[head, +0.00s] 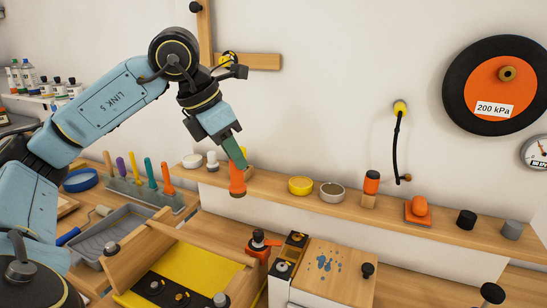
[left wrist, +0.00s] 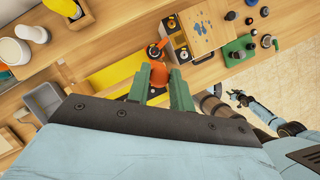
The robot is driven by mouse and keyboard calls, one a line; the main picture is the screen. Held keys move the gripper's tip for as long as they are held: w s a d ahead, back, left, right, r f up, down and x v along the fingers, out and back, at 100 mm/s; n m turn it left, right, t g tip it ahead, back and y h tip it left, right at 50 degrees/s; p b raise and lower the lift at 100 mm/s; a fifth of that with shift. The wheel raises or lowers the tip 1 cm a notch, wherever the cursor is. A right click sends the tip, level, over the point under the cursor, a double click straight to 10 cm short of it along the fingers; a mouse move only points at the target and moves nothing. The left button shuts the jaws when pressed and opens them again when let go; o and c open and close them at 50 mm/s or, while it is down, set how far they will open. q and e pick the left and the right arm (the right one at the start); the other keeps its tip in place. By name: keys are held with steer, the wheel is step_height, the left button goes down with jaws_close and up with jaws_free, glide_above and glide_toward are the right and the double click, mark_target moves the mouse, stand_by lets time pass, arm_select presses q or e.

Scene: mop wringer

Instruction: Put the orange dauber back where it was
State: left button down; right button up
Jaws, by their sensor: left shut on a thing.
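My left gripper (head: 238,160) has green fingers and is shut on the orange dauber (head: 237,182). The dauber hangs below the fingers, in front of the wall shelf in the picture; whether it touches the shelf I cannot tell. In the left wrist view the left gripper (left wrist: 161,90) has the orange dauber (left wrist: 159,74) between its fingers, its far end partly hidden. My right gripper (left wrist: 241,98) shows small in the left wrist view, and its fingers are too small to read.
A grey rack (head: 128,186) at the left holds several coloured handles. The shelf (head: 270,186) carries a yellow bowl (head: 300,186), a grey-topped tin (head: 332,192) and an orange, black-topped cylinder (head: 371,182). A wooden box with a yellow panel (head: 205,267) stands below.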

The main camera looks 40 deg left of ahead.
arm_select(q)
steer(key=w+a+p, duration=0.2)
steer(key=w+p, duration=0.1)
steer(key=w, duration=0.5)
steer(key=w+a+p, duration=0.2)
steer(key=w+a, duration=0.1)
steer(key=w, duration=0.4)
steer(key=f, duration=0.3)
steer(key=w+f+p, duration=0.1)
steer(key=f, duration=0.2)
steer(key=shift+w+f, duration=0.15)
steer(key=shift+f, duration=0.35)
steer(key=shift+f, duration=0.1)
steer(key=c, duration=1.2)
jaws_free()
steer(key=shift+a, duration=0.1)
steer(key=shift+c, duration=0.2)
